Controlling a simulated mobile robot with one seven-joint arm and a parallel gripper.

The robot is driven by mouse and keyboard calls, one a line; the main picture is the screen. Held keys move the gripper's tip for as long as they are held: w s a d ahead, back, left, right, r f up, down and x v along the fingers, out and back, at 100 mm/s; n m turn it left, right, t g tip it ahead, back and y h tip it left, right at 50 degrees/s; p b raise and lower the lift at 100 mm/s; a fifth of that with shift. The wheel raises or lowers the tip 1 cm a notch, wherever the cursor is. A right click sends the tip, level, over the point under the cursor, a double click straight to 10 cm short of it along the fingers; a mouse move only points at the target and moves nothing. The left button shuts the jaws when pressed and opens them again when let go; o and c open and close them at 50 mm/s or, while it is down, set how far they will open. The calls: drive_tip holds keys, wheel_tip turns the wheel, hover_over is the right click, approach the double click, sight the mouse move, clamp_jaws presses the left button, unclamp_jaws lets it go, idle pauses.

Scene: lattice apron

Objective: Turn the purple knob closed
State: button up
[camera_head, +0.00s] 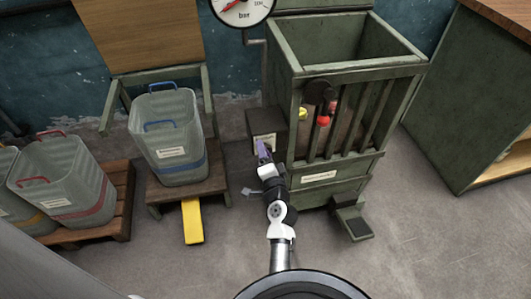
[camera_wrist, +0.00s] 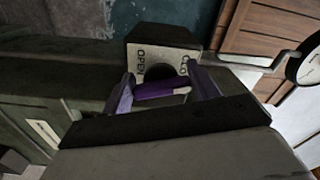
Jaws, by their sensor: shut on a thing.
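The purple knob (camera_wrist: 160,90) shows in the wrist view as a short purple bar with a pale mark at its right end. It sits in front of a light label plate (camera_wrist: 142,58) with "OPEN" on the left and partly hidden lettering starting "CLO" on the right. My gripper (camera_wrist: 164,86) has its two purple fingers at the bar's two ends, shut on the knob. In the head view my gripper (camera_head: 262,150) reaches the small dark box (camera_head: 265,122) on the left side of the green slatted bin; the knob is largely hidden there by the fingers.
The green slatted bin (camera_head: 350,65) holds a few small coloured objects and has a pedal (camera_head: 352,222) at its base. Grey baskets with blue (camera_head: 168,130) and red (camera_head: 62,180) handles stand at left. A pressure gauge (camera_head: 240,10) hangs above.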

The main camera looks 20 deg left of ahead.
drive_tip(key=shift+r+m+p, duration=0.2)
drive_tip(key=shift+m+p, duration=0.35)
drive_tip(key=shift+m, duration=1.35)
drive_tip(key=o, duration=1)
drive_tip(key=shift+f, duration=0.1)
drive_tip(key=shift+s, duration=0.15)
